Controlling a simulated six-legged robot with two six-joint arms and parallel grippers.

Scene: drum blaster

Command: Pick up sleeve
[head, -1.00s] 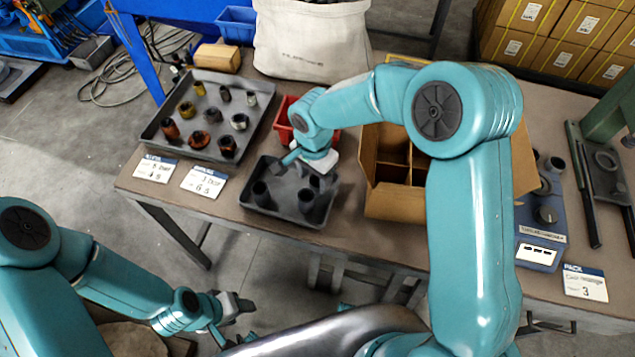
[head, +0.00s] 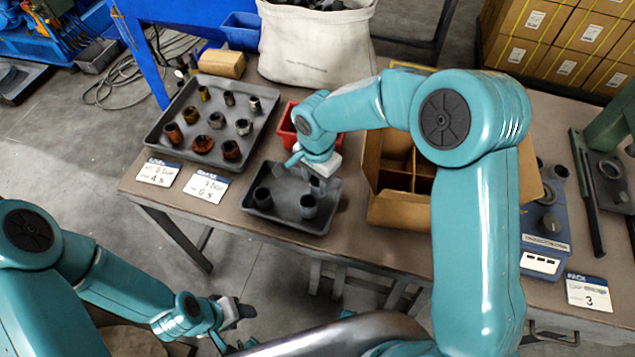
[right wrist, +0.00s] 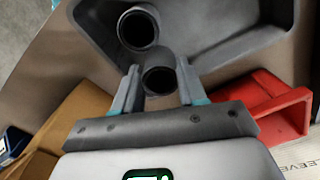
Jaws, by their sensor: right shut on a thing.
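My right gripper (head: 308,170) is over the small dark tray (head: 286,220) in the head view. In the right wrist view, its two fingers (right wrist: 158,84) are closed on either side of a dark, hollow sleeve (right wrist: 159,76). That sleeve (head: 318,185) is partly covered by the gripper in the head view. A second dark sleeve (right wrist: 138,27) stands close beside it in the tray.
A red bin (head: 287,128) is just behind the small tray. An open cardboard box (head: 398,212) with dividers stands to its right. A larger grey tray (head: 170,155) with several metal parts is at the left. A blue device (head: 545,235) is farther right.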

